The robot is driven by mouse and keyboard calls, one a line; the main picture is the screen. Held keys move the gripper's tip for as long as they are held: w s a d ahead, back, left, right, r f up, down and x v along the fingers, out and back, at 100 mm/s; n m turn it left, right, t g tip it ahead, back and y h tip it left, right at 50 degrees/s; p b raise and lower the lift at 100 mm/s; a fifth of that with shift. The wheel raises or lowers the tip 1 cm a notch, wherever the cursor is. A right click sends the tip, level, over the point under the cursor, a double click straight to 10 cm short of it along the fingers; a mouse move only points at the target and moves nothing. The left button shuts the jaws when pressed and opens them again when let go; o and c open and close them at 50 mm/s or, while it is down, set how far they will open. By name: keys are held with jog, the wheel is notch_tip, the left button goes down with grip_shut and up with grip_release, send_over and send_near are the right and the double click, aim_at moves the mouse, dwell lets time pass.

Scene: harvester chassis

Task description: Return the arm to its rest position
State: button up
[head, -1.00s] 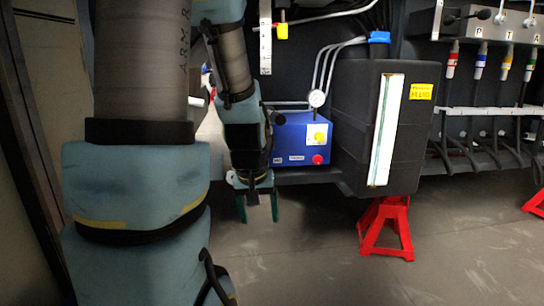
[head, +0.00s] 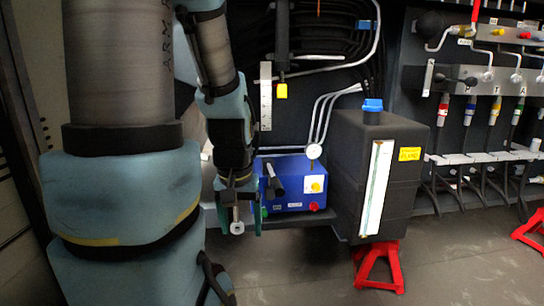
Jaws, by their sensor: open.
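My gripper (head: 238,224) hangs fingers-down at the left of the picture, in front of the chassis. It is open, and I see no object held between its fingers. A small pale round-ended part shows at the fingers, and I cannot tell what it belongs to. My arm comes down from the top left and its large links cover the left side of the view. The gripper is just left of a blue box (head: 293,185) with a yellow and a red button; I cannot tell whether it touches the box.
A black tank (head: 345,150) with a blue cap and a clear sight strip stands right of the blue box. A pressure gauge (head: 313,151) sits above the box. Red jack stands (head: 378,268) hold the chassis. A hose manifold (head: 490,78) is at the right. The floor in front is clear.

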notch_tip(320, 180, up, 16)
jog(key=p, duration=1.3)
jog(key=shift+p, duration=0.35)
